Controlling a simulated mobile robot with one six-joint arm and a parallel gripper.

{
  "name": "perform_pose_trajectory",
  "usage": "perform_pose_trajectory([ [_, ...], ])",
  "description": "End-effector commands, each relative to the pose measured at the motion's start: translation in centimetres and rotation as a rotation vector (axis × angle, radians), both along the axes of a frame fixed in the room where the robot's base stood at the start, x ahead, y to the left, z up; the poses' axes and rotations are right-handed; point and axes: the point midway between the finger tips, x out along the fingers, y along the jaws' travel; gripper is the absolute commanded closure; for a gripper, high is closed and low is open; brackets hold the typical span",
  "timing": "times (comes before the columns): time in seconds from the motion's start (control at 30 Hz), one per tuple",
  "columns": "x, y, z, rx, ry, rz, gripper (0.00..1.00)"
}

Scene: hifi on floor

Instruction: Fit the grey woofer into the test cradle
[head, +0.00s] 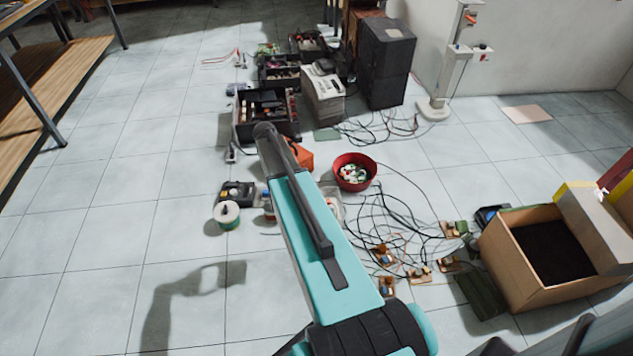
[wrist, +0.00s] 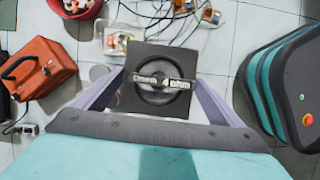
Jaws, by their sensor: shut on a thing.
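In the wrist view, the woofer (wrist: 160,107) shows as a dark grey square plate with a round black cone and a lettered bar reading partly "4 Ohm". My gripper (wrist: 159,79) is shut on it, with one pale purple finger on each side, the tips at the ends of the bar. I cannot tell how high it is above the floor. In the head view, my arm hides the gripper and the woofer. I cannot make out the test cradle for sure in either view.
Loose cables and small circuit boards (head: 420,274) spread to the right. A cardboard box (head: 507,257) stands at the right.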

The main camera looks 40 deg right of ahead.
Motion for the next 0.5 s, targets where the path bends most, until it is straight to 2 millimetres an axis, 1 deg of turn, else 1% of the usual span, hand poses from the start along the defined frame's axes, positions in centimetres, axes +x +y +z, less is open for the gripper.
perform_pose_trajectory([
  [0.03,0.4,1.5,1.8,-0.002,0.000,0.003,0.72],
  [0.23,1.6,7.0,5.7,-0.002,0.001,0.000,0.72],
  [0.5,2.4,14.4,11.1,-0.003,0.006,-0.004,0.72],
])
